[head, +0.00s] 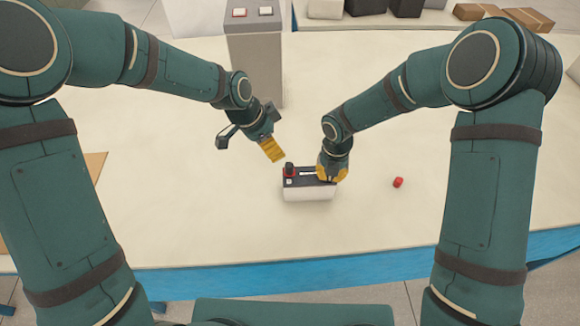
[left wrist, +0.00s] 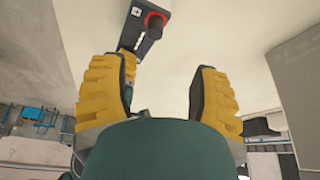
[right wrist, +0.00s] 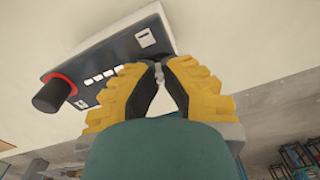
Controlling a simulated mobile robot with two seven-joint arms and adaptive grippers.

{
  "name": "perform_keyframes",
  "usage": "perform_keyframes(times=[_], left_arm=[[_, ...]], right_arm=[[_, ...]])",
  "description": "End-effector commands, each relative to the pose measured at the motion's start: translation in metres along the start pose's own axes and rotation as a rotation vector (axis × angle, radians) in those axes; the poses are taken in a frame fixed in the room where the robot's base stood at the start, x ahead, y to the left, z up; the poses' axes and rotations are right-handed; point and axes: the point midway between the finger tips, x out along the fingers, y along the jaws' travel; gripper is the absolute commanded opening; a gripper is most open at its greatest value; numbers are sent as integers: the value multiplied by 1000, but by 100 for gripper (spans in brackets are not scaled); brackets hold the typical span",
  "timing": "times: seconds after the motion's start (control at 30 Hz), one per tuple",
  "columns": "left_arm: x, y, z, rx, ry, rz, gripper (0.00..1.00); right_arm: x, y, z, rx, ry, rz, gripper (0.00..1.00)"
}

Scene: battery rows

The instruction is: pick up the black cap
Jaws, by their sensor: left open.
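A battery (head: 310,193) with a white body and dark top stands on the table. The black cap (head: 289,168) is on the left end of its top, with a red ring around its base. The cap also shows in the left wrist view (left wrist: 156,21) and the right wrist view (right wrist: 50,97). My left gripper (head: 272,150) is open and empty, above and left of the cap, apart from it. My right gripper (head: 332,174) is at the battery's right end. Its fingertips nearly meet in the right wrist view (right wrist: 160,66); whether they hold something is unclear.
A small red cap (head: 398,182) lies on the table right of the battery. A grey box with two buttons (head: 253,60) stands behind my left gripper. Boxes (head: 510,15) lie at the back right.

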Motion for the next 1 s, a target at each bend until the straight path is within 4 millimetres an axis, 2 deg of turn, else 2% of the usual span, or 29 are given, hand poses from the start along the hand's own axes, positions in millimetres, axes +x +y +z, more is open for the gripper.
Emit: perform_keyframes(times=[0.17, 0.4, 0.67, 1.0], left_arm=[[14, 0, 0, 27, 1, 19, 62], [54, 1, 0, 27, 0, 18, 62], [72, 2, -1, 27, 1, 16, 62], [115, 10, 1, 26, 1, 17, 62]], right_arm=[[0, 0, 1, 0, -2, 1, 0], [0, 0, 1, 0, -2, 1, 0], [0, 0, 1, 0, -2, 1, 0], [0, 0, 0, 0, -1, 1, 0]])
